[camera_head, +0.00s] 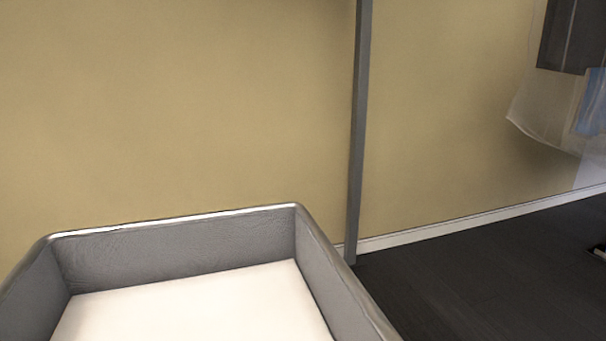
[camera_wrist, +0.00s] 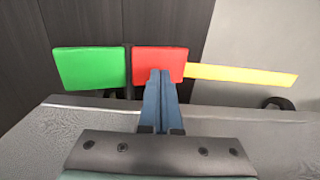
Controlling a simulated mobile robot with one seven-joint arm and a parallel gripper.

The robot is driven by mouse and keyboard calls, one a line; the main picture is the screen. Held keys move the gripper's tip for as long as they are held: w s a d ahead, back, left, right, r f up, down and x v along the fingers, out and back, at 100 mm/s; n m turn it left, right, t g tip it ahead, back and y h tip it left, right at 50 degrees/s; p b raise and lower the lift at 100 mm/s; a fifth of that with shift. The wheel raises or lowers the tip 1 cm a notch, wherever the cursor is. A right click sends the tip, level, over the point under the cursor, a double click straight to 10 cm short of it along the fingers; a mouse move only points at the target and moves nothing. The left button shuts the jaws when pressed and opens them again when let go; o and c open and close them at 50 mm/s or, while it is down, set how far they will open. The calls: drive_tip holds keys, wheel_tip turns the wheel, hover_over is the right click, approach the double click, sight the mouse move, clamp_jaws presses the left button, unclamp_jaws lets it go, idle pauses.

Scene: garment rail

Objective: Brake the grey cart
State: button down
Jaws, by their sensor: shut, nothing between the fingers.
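The grey cart (camera_head: 175,250) stands at the lower left in the head view, with grey walls and a pale inside floor. In the wrist view, a grey wall of it (camera_wrist: 60,125) crosses the lower part. Beyond that wall are a green pedal (camera_wrist: 90,68) on the left and a red pedal (camera_wrist: 160,60) right of it. A yellow bar (camera_wrist: 242,75) reaches right from the red pedal. My gripper (camera_wrist: 160,73) is shut and empty, its blue fingertips overlapping the red pedal's lower edge in the picture. I cannot tell whether they touch it.
A grey upright post (camera_head: 360,130) stands behind the cart before a tan wall (camera_head: 180,110). Dark garments in clear covers (camera_head: 565,80) hang at the right. Dark floor (camera_head: 480,270) is open right of the cart. A black wheel (camera_wrist: 279,103) shows below the yellow bar.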

wheel_tip(320, 180, up, 6)
drive_tip(key=p, duration=0.6)
drive_tip(key=shift+r, duration=0.2)
